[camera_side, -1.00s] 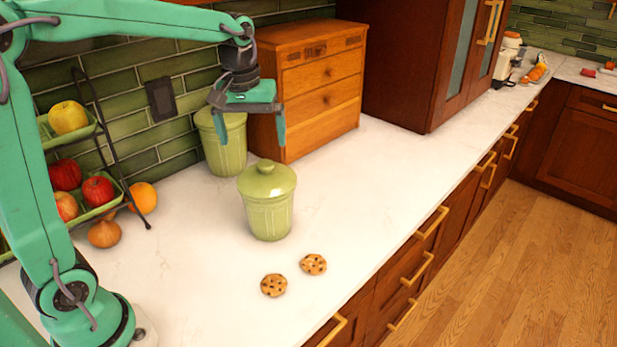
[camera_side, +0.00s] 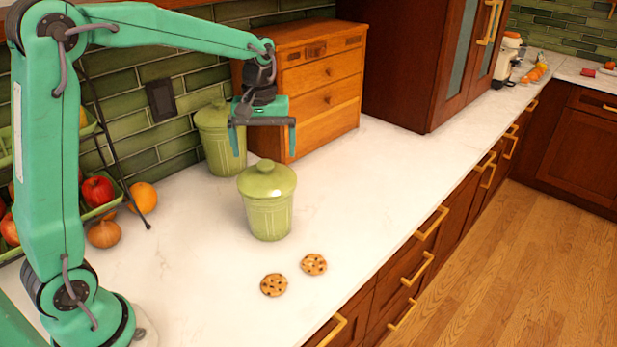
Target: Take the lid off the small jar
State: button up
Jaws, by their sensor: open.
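A small green jar (camera_side: 268,217) stands upright on the white counter near the middle of the view. Its green lid (camera_side: 267,181), with a round knob on top, sits on it. My gripper (camera_side: 264,148) is open and empty, its two fingers pointing down. In the picture it hangs just above the lid's knob, apart from it; how far behind or in front of the jar it is, I cannot tell exactly. A second, taller green jar (camera_side: 222,150) stands behind by the wall, its right side partly hidden by my gripper.
A wooden drawer box (camera_side: 320,90) stands behind my gripper. Two cookies (camera_side: 274,285) lie in front of the small jar. A fruit rack (camera_side: 112,190) and an orange (camera_side: 143,197) are at the left. The counter (camera_side: 370,190) right of the jar is clear.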

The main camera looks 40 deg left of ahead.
aim_at(266, 163)
jog(key=shift+f, duration=0.1)
jog(key=shift+f, duration=2.55)
jog(key=shift+d, duration=0.1)
jog(key=c, duration=1.4)
